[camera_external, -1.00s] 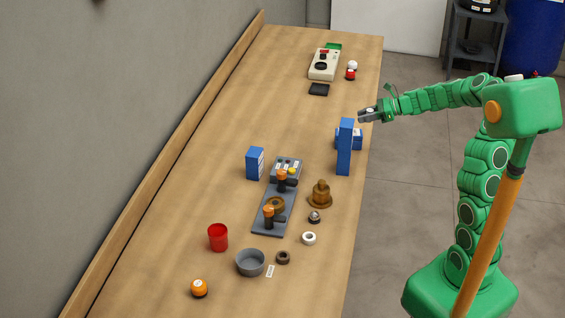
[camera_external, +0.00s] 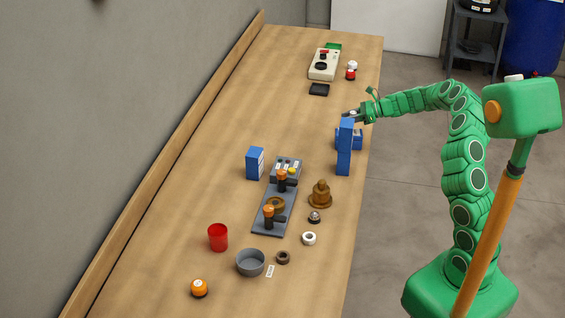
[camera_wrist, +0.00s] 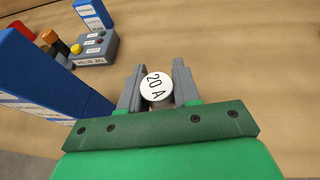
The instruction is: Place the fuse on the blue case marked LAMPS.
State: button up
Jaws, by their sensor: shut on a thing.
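My gripper (camera_external: 351,114) is shut on the fuse (camera_wrist: 157,88), a round piece with a white top marked "20 A"; it also shows between the two grey fingers in the wrist view (camera_wrist: 158,92). The gripper is beside the top of a tall blue case (camera_external: 345,150), on its far side; this case fills the left of the wrist view (camera_wrist: 30,75). A lower blue case (camera_external: 357,139) is partly hidden behind the tall one. Another blue case (camera_external: 254,163) stands upright farther left. I cannot read LAMPS on any of them.
A grey control box (camera_external: 286,169) and a plate with orange-topped valves (camera_external: 268,217) stand in the middle of the bench. A brass part (camera_external: 320,194), a red cup (camera_external: 218,237) and a grey bowl (camera_external: 250,262) are nearer. Bench is clear beyond the tall case, before a black pad (camera_external: 319,89).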

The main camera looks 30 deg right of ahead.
jog(key=shift+w+f, duration=0.85)
jog(key=shift+f, duration=1.65)
jog(key=shift+f, duration=0.1)
jog(key=o, duration=1)
jog(key=v, duration=1.2)
jog(key=shift+d, duration=0.1)
